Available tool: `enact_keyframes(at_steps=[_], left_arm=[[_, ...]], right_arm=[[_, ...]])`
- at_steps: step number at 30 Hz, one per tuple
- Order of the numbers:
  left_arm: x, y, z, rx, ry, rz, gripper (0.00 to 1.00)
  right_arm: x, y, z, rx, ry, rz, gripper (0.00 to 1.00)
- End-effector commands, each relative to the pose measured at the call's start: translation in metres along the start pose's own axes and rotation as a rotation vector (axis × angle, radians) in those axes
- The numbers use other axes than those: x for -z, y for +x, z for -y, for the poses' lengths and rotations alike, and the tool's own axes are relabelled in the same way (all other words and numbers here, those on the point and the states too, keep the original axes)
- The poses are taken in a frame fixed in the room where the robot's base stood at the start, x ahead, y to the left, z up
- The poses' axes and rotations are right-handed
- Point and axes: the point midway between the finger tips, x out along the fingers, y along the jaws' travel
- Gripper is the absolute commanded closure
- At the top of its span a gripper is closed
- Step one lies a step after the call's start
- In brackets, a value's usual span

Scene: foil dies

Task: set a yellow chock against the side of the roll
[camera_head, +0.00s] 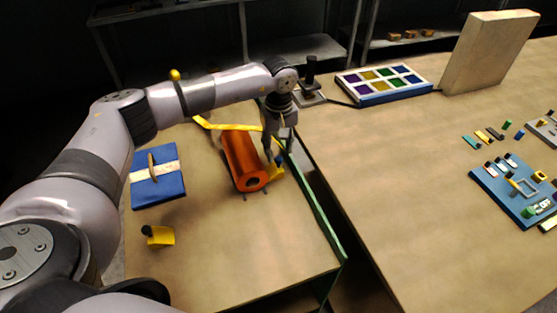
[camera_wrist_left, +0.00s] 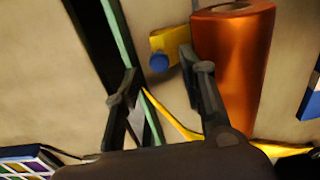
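The orange roll (camera_head: 240,155) lies on the left table; it also shows in the left wrist view (camera_wrist_left: 232,60). A yellow chock with a blue knob (camera_head: 277,173) sits at the roll's right side, near its front end. In the left wrist view this chock (camera_wrist_left: 176,41) is close beside the roll; a finger partly covers the place between them, so contact cannot be told. My left gripper (camera_head: 277,154) is just above and behind this chock, its fingers apart and empty (camera_wrist_left: 158,62). Another yellow chock with a dark knob (camera_head: 161,236) stands at the front left. My right gripper is out of view.
A yellow strap (camera_head: 225,126) lies behind the roll. A blue pad with a cream band (camera_head: 158,190) lies to its left. A green edge (camera_head: 318,218) borders the table, with a gap before the larger table, which holds a colored grid tray (camera_head: 385,98) and a blue board (camera_head: 500,205).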

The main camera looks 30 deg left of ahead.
Motion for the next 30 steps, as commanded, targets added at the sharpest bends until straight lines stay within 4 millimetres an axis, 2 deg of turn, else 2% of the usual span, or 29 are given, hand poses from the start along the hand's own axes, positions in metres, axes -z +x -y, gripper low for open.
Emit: enact_keyframes(at_steps=[1,6,13,25,28,30], left_arm=[[0.002,-0.009,-0.001,-0.004,-0.001,-0.004,0.62],[0.001,-0.043,-0.001,-0.003,-0.001,-0.003,0.62],[0.000,-0.069,0.000,0.000,0.000,-0.001,0.62],[-0.003,-0.071,-0.002,-0.006,0.000,0.007,0.62],[-0.021,-0.063,-0.016,-0.054,0.000,0.054,0.62],[-0.050,-0.054,-0.038,-0.130,-0.009,0.134,0.62]], right_arm=[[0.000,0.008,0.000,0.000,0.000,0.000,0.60],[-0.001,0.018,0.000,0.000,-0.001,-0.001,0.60],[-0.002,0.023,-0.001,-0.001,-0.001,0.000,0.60],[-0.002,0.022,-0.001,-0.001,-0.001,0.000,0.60],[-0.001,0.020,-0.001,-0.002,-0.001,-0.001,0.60],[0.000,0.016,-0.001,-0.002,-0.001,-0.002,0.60]])
